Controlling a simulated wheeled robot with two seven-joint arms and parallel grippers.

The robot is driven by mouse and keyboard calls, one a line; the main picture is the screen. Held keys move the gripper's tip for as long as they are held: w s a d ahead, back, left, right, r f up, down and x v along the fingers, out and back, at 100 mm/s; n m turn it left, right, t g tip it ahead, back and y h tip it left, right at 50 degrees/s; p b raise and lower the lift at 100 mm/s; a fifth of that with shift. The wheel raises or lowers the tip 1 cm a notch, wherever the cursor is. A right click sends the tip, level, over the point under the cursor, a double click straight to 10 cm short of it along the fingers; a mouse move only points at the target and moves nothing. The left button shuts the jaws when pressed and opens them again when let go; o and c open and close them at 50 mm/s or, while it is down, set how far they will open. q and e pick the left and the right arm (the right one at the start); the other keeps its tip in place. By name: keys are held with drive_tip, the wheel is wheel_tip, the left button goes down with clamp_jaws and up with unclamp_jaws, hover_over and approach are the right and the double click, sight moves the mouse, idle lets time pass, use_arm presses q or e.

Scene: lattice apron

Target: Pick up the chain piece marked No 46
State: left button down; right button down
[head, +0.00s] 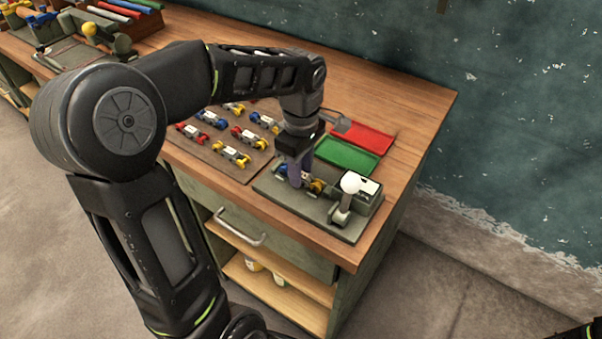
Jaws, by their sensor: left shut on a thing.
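My left gripper (300,177) points down over the dark green fixture plate (300,208) at the right end of the bench. It is shut on a chain piece (317,186), low at the fixture. Blue and yellow parts of this piece show on either side of the fingers, which hide its middle. I cannot tell whether it touches the plate. Several other chain pieces with red, blue or yellow ends and pale middles lie in rows on a brown board (238,176). No number can be read on any piece. My right gripper is not in view.
A white ball-topped lever (350,183) stands on the fixture, beside a block with a white label. Behind it lie a green tray (347,158) and a red tray (364,137). More tools stand at the far left. The bench edge is close in front.

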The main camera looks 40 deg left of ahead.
use_arm(q)
wheel_tip(320, 180, up, 10)
idle(0.5)
idle(0.5)
